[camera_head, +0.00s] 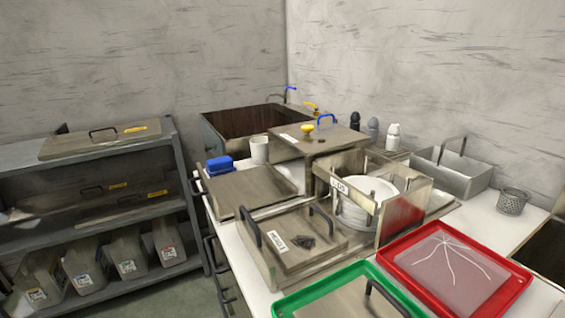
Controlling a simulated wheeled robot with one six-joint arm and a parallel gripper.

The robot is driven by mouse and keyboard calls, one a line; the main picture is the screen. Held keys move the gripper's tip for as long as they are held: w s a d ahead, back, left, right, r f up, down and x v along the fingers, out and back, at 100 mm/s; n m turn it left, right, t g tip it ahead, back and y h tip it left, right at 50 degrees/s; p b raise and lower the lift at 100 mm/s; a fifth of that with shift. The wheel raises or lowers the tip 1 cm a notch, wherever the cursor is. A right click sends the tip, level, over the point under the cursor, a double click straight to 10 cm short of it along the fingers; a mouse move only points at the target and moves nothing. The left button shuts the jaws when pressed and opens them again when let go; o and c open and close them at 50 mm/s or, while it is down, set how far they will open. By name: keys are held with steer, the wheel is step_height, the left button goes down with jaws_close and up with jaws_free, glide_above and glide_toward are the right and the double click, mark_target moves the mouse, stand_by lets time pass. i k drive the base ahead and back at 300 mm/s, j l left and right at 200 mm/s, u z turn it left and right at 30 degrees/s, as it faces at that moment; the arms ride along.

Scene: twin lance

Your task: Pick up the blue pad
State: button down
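The blue pad (219,164) is a small bright blue block. It rests at the far left part of the counter (497,225), at the back corner of a flat metal lid or tray (262,187). A white cup (259,149) stands just to its right and a little behind. The pad's top and front side show, and nothing covers it. My gripper is not seen in this view, so its distance from the pad and its opening cannot be told.
A sink basin (225,128) lies behind the pad. Right of it are lidded metal boxes, a plate stack (355,210), a red tray (398,262) and a green tray (285,305). A grey shelf (187,190) with metal bins stands left. Some floor shows between shelf and counter.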

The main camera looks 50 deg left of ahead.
mark_target(224, 165)
steer(key=u, duration=1.8)
steer(key=z, duration=2)
steer(key=u, duration=2)
